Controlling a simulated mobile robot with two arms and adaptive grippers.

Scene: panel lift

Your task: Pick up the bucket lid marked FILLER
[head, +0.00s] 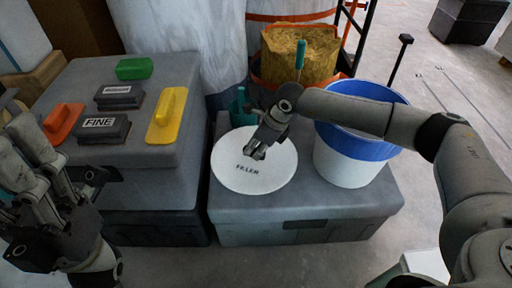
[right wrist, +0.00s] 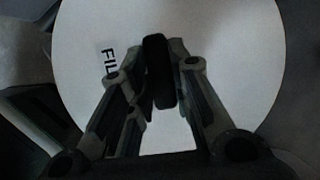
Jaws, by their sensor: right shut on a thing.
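The white round bucket lid marked FILLER (head: 232,178) is over the top of the right grey box, left of the bucket. I cannot tell whether it touches the box. My right gripper (head: 256,153) is above the lid, shut on its dark handle. The right wrist view shows the lid (right wrist: 225,50) filling most of the picture, with the dark upright handle (right wrist: 158,70) between the fingers of the right gripper (right wrist: 160,85). Part of the lettering is hidden there. My left gripper is at the lower left, beside the left grey box; its fingertips are unclear.
A white bucket with a blue band (head: 346,165) stands right of the lid on the right grey box (head: 300,225). The left grey box (head: 180,180) holds several sanding blocks, including FINE (head: 100,128) and a yellow float (head: 166,115). A teal-handled tool (head: 300,58) stands behind.

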